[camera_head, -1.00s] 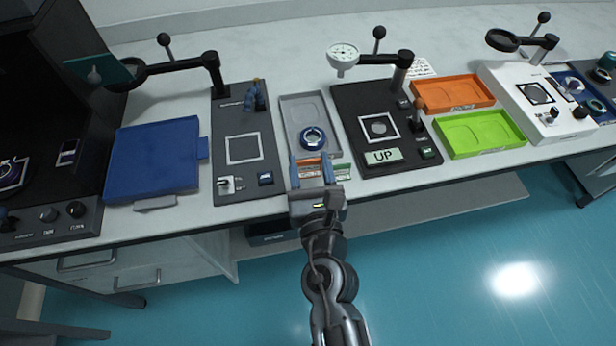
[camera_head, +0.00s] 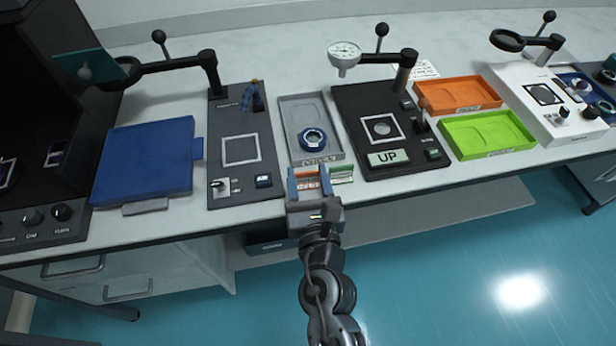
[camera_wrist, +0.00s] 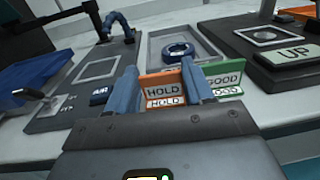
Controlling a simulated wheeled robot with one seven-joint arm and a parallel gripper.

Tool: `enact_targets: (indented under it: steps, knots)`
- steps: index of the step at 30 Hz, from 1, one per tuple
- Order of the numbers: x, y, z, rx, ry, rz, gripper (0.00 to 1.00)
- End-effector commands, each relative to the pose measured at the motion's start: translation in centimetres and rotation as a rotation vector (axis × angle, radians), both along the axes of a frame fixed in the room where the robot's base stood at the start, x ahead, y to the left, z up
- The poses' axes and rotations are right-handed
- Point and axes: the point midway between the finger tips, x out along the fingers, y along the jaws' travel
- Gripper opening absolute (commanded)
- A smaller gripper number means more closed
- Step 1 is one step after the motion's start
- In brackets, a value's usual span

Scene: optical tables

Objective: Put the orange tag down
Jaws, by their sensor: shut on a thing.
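The orange tag (camera_wrist: 163,90), marked HOLD, is between the two blue fingers of my gripper (camera_wrist: 164,92) in the wrist view. In the head view my gripper (camera_head: 309,183) is shut on the orange tag (camera_head: 308,180) at the front edge of the table, just in front of the grey tray (camera_head: 323,157). A green tag (camera_wrist: 225,78), marked GOOD, stands right beside my right finger; it also shows in the head view (camera_head: 342,173). Whether the orange tag's base touches the table is hidden by my gripper.
The grey tray holds a blue ring (camera_head: 313,139). A black plate (camera_head: 223,185) lies to the left and a black gauge stand with an UP sign (camera_head: 388,158) to the right. Orange (camera_head: 455,108) and green (camera_head: 529,145) trays sit further right. Little bare table shows around my gripper.

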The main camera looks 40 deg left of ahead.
Motion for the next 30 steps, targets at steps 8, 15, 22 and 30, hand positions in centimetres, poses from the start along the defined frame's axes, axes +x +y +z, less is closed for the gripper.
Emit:
enact_targets:
  steps: [8,15,22,30]
  knots:
    - [0.0,0.0,0.0,0.0,0.0,0.0,0.77]
    - [0.0,0.0,0.0,0.0,0.0,0.0,0.77]
    - [-1.0,-1.1,-0.2,-0.001,0.001,0.0,0.77]
    - [-3.8,-4.3,-0.9,0.0,0.001,-0.001,0.77]
